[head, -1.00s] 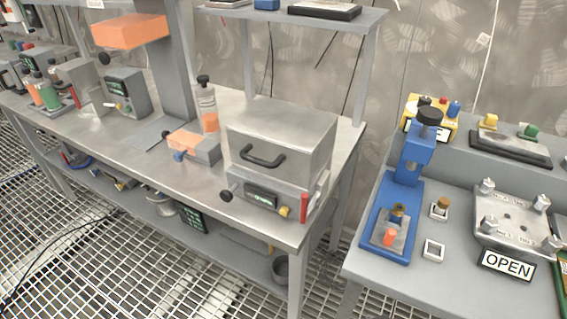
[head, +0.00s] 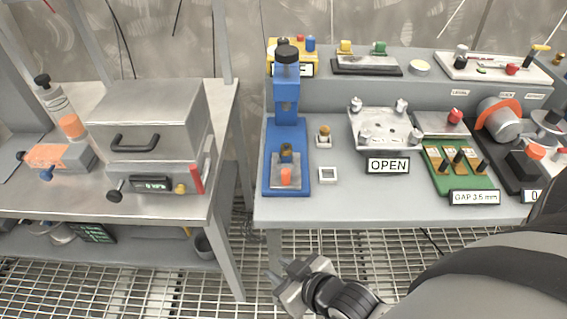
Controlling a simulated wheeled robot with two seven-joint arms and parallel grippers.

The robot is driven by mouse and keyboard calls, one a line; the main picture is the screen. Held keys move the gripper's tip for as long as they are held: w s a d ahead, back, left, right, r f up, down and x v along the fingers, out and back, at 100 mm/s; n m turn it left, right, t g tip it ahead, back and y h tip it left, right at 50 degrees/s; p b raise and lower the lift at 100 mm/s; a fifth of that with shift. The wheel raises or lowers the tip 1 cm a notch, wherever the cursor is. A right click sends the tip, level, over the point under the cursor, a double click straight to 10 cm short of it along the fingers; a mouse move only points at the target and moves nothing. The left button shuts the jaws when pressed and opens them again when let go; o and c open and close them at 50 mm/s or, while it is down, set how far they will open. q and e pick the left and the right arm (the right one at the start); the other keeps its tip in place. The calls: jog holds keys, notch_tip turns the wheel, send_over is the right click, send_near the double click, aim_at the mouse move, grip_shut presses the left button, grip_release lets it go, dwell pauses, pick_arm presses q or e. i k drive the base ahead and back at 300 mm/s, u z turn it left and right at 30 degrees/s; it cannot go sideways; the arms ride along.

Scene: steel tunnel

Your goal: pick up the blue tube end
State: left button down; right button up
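A small blue piece (head: 310,43) stands in the yellow holder (head: 272,57) at the back left of the right-hand bench, beside a red one. It may be the blue tube end, but it is too small to be sure. My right gripper (head: 279,270) is low in front of this bench, over the grating floor and far from the holder. Its fingertips look apart, with nothing between them. My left gripper is out of view.
A blue press (head: 287,135) stands in front of the yellow holder. A metal plate with an OPEN sign (head: 388,165) and a green GAP block (head: 459,180) are to the right. A grey oven-like box (head: 150,118) stands on the left-hand bench (head: 75,200).

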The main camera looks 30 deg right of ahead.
aim_at(286, 151)
jog(key=u, duration=1.25)
jog(key=k, duration=1.05)
jog(key=z, duration=1.1)
jog(key=i, duration=0.5)
jog(key=z, duration=0.05)
